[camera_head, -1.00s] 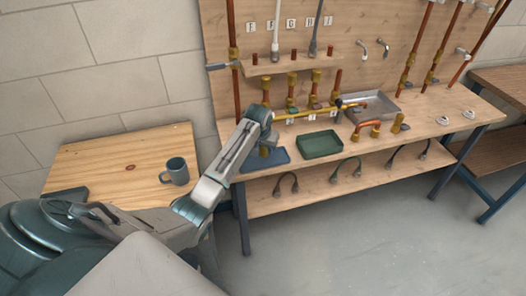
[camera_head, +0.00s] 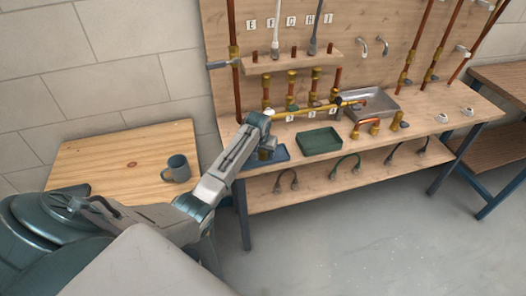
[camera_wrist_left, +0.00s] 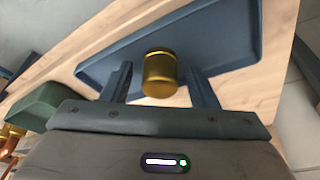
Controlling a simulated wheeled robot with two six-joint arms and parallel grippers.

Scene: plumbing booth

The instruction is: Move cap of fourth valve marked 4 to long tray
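A gold cylindrical cap (camera_wrist_left: 160,73) shows in the left wrist view over the near part of a long blue tray (camera_wrist_left: 222,32). My left gripper (camera_wrist_left: 160,82) is open, with one finger on each side of the cap and a visible gap on both sides. I cannot tell exactly how the cap rests on the tray. In the head view my left gripper (camera_head: 266,150) is over the left end of the blue tray (camera_head: 281,153) at the bench's front left. The number on the cap cannot be read. My right gripper is not in view.
A green tray (camera_head: 320,142) sits right of the blue one, and a grey metal tray (camera_head: 364,102) is behind. Copper pipes and valves (camera_head: 292,90) stand along the back. A mug (camera_head: 176,168) is on the side table (camera_head: 110,160).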

